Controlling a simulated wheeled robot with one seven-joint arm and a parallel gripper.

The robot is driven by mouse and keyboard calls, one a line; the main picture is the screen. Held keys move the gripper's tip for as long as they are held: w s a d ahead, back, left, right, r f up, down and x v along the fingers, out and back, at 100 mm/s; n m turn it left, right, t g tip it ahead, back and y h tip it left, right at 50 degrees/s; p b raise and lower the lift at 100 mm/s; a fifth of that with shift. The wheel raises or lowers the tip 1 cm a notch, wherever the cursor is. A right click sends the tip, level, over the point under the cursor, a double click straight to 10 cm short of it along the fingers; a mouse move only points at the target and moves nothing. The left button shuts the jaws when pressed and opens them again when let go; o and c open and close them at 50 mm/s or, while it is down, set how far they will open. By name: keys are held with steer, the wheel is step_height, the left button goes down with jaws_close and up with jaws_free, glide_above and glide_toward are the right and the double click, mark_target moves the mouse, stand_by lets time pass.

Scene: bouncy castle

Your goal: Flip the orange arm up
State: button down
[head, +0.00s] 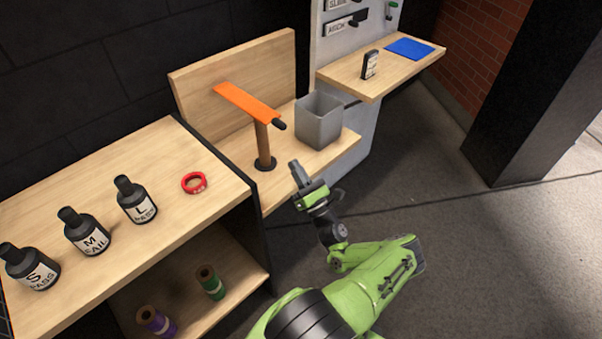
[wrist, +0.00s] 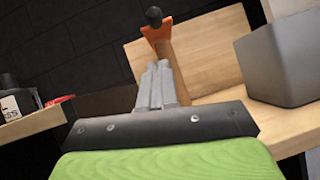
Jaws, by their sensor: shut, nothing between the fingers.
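The orange arm (head: 247,101) sits on top of a brown wooden post (head: 263,146) on the wooden shelf. It lies across the post, slanting in the picture, with a black knob (head: 279,125) at its near right end. In the wrist view the orange arm (wrist: 157,30) shows end-on at the top, with the knob (wrist: 153,15) above it. My gripper (head: 295,168) is shut and empty. It is in front of and to the right of the post's base, below the knob and apart from the arm. In the wrist view the closed fingers (wrist: 157,72) cover part of the post.
A grey open bin (head: 319,120) stands on the shelf right of the post. A table at left holds several black bottles (head: 136,199) and a red ring (head: 194,183). A wooden backboard (head: 237,84) rises behind the arm. The floor at right is clear.

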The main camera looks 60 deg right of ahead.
steer(key=w+d+r, duration=0.2)
steer(key=w+r, duration=0.2)
steer(key=r, duration=0.2)
steer(key=shift+d+r, duration=0.15)
steer(key=shift+d, duration=0.05)
steer(key=shift+r+p, duration=0.15)
steer(key=shift+p, duration=0.15)
